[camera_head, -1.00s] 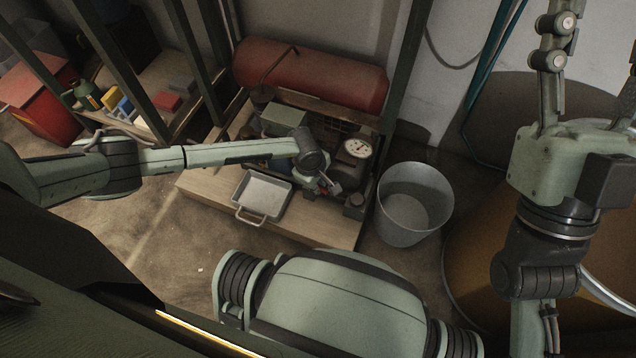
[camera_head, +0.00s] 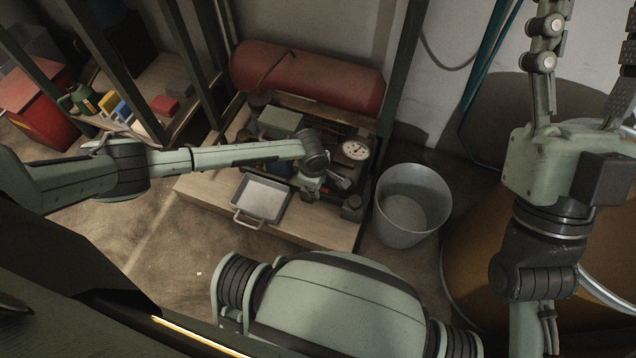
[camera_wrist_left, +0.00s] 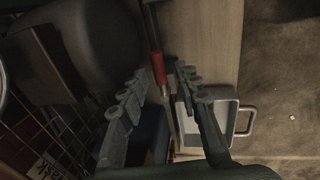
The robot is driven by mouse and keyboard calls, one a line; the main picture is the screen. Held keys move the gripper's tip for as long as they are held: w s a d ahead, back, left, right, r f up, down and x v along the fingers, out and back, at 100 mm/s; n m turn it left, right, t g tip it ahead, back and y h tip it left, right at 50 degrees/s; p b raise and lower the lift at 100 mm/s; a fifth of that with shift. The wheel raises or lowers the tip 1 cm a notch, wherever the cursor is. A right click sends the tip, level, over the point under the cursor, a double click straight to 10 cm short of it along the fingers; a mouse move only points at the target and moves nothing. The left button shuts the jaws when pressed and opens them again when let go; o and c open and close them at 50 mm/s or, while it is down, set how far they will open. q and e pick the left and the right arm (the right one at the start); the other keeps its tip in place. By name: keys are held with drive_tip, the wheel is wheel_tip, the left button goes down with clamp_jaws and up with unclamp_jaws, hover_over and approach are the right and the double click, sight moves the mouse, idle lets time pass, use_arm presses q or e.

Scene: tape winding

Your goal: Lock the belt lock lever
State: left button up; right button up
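The lever with a red handle (camera_wrist_left: 158,68) shows at the top middle of the left wrist view, between the fingertips of my left gripper (camera_wrist_left: 158,78). The gripper is open. The handle's end lies near the fingertips, and a gap shows on both sides. In the head view my left gripper (camera_head: 314,184) is over the front of the machine (camera_head: 285,122), and the lever is hidden or too small to make out. My right gripper (camera_head: 588,60) is raised at the right with its fingers spread wide, empty.
A metal tray (camera_head: 262,198) lies left of the machine on the wooden board (camera_head: 205,190). A pressure gauge (camera_head: 354,150) stands right of my left gripper, close by. A grey bucket (camera_head: 412,205) stands further right. A red tank (camera_head: 305,78) lies behind. The floor in front is free.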

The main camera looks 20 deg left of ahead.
use_arm(q)
wheel_tip(320, 180, up, 8)
drive_tip(key=s, duration=0.1)
drive_tip(key=shift+s, duration=0.3)
idle(0.6)
